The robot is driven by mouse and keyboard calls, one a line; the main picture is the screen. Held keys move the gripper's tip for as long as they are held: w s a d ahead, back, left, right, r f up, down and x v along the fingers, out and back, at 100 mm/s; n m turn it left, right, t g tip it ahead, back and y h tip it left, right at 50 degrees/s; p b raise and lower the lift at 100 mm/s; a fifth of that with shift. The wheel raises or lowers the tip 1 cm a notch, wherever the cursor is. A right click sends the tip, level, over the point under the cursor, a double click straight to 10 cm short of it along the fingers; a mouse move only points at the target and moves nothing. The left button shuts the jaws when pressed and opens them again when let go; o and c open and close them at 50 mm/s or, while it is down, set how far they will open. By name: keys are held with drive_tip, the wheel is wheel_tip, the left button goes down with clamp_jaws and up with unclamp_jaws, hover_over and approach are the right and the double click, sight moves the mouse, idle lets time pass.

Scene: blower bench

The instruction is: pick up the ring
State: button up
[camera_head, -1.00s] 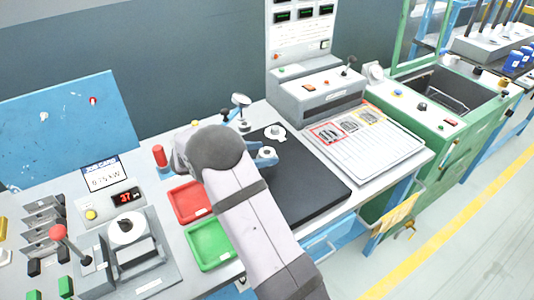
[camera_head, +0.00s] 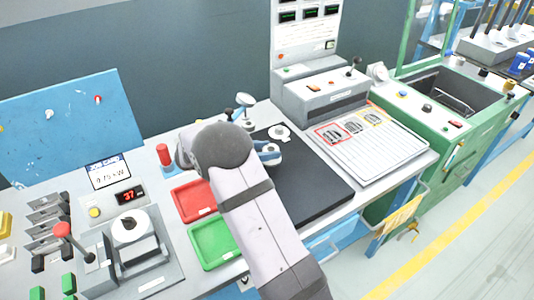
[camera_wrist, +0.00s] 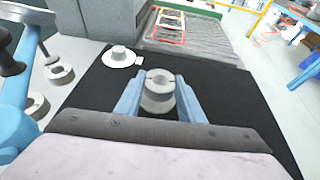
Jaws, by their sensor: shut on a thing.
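The light grey ring (camera_wrist: 159,78) sits between the two blue fingers of my gripper (camera_wrist: 158,96) in the wrist view. My gripper is shut on it, one finger on each side, with its central hole showing. A wider grey round part shows just below its top; I cannot tell whether that is the same piece. In the head view my gripper (camera_head: 268,153) is over the black mat (camera_head: 300,175), partly hidden by my arm. I cannot tell whether the ring touches the mat.
A flanged part (camera_wrist: 119,55) on a white disc lies ahead-left on the mat.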

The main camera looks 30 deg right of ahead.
wheel_tip(320, 180, up, 9)
drive_tip(key=shift+f, duration=0.15)
drive_tip(key=shift+w+a+r, duration=0.15)
drive_tip(key=shift+a+r, duration=0.1)
drive_tip(key=shift+a, duration=0.05)
drive_tip(key=s+a+r+n+t+p, duration=0.25)
drive_tip(key=a+r+p, duration=0.25)
drive_tip(key=a, duration=0.5)
drive_tip(key=s+d+f+m+g+p, duration=0.1)
drive_tip(key=s+f+g, duration=0.15)
drive_tip(key=s, duration=0.45)
drive_tip(key=s+d+f+m+g, duration=0.1)
drive_tip(key=s+f+m, duration=0.1)
drive_tip(key=s+f, duration=0.35)
drive_tip(key=shift+s+a+f, duration=0.1)
drive_tip(key=shift+s+f, duration=0.2)
drive_tip(key=shift+f, duration=1.05)
drive_tip(key=shift+s+a+f, duration=0.1)
drive_tip(key=shift+s+f, duration=0.15)
drive_tip(key=shift+f, duration=1.05)
drive_tip(key=shift+s+f, duration=0.3)
drive_tip(key=shift+f, duration=1.05)
drive_tip(key=shift+f, duration=0.1)
